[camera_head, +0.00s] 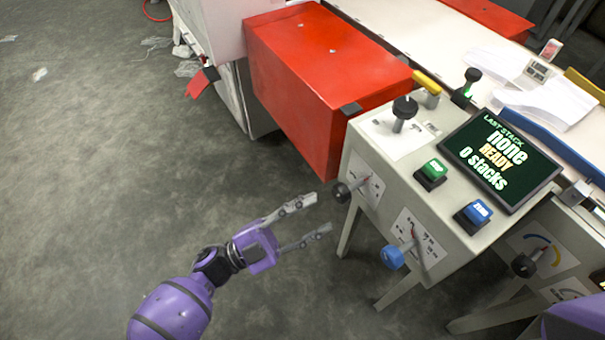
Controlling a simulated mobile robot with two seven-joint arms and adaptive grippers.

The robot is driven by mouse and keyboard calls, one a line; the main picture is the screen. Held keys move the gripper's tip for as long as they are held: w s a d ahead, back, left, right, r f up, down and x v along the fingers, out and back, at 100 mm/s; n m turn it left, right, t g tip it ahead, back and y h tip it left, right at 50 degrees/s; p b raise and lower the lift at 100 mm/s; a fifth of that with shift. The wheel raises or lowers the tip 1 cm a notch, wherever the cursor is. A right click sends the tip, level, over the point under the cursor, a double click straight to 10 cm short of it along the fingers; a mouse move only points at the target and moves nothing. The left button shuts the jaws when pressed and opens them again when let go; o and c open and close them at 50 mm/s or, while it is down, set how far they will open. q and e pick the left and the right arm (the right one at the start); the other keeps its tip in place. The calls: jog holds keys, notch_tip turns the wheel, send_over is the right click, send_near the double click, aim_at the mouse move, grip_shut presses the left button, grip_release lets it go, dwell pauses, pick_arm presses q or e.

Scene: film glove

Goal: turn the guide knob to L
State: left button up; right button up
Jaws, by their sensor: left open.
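My left gripper (321,214) is open and empty, its two grey fingers pointing right. It is just left of the machine's front face and a little below a black knob (341,191) there. A blue knob (392,257) with a red pointer sits lower right on the same face. Another black knob (404,107) stands on the top panel, and one more black knob (525,265) is on the panel at right. The dial letters are too small to read, so I cannot tell which is the guide knob. My right gripper is out of view.
The cream control box (455,215) carries a green button (432,172), a blue button (475,213) and a screen (498,160) reading "none READY 0 stacks". A red block-shaped housing (300,80) stands behind it. The grey floor (120,180) at left is clear apart from scraps.

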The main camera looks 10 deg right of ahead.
aim_at(337, 199)
pick_arm(q)
jog(key=d+r, duration=0.1)
jog(key=w+d+n, duration=0.1)
jog(key=d, duration=0.1)
jog(key=d+r+n, duration=0.1)
jog(key=d, duration=0.1)
jog(key=shift+w+d+r, duration=0.2)
jog(key=shift+w+r, duration=0.1)
jog(key=shift+w+d+r+t, duration=0.1)
jog(key=shift+d+r+t, duration=0.1)
jog(key=shift+d, duration=0.15)
jog(key=shift+w+d+r+t, duration=0.1)
jog(key=shift+d+t, duration=0.1)
jog(key=shift+d, duration=0.15)
jog(key=c, duration=1)
jog(key=shift+s+n+p, duration=0.1)
jog(key=shift+n+p, duration=0.25)
jog(key=shift+n, duration=0.15)
grip_shut()
jog(key=shift+f, duration=0.1)
